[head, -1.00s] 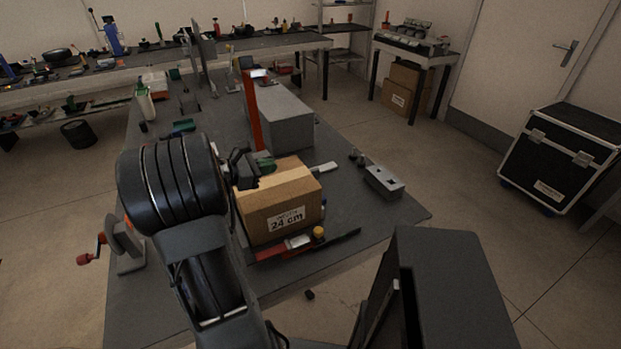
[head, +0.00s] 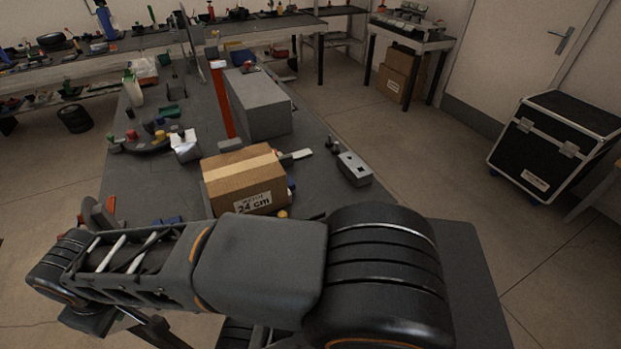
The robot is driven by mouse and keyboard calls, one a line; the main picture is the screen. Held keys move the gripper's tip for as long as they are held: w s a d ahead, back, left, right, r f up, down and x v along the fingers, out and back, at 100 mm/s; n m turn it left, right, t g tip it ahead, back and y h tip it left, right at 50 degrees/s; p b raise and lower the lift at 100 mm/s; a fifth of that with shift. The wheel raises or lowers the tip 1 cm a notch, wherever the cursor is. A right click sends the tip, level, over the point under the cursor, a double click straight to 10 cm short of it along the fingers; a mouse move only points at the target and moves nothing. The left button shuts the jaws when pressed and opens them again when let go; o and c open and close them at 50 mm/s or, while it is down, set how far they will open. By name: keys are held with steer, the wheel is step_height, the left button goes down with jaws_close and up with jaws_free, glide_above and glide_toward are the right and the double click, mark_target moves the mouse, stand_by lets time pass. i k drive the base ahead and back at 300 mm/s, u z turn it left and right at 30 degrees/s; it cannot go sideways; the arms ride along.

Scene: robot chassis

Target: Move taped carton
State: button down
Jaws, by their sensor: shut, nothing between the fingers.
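The taped carton (head: 222,187) is a brown box with a pale tape strip along its top and a white "24 cm" label on its front. It stands upright on the dark grey workbench (head: 150,180), near its front end. My arm lies folded across the bottom of the head view, in front of the bench, and hides the bench's front edge. I cannot make out my gripper's fingers in this view. Nothing of mine visibly touches the carton.
A small grey metal block (head: 355,169) lies to the right. Small parts and a white item (head: 185,146) lie to the left. A black case (head: 553,150) stands on the floor.

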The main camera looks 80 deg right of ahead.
mark_target(251, 180)
steer(key=k, duration=0.6)
steer(key=u, duration=1.75)
steer(key=k, duration=2.5)
steer(key=z, duration=1.4)
steer(key=i, duration=0.5)
steer(key=u, duration=0.1)
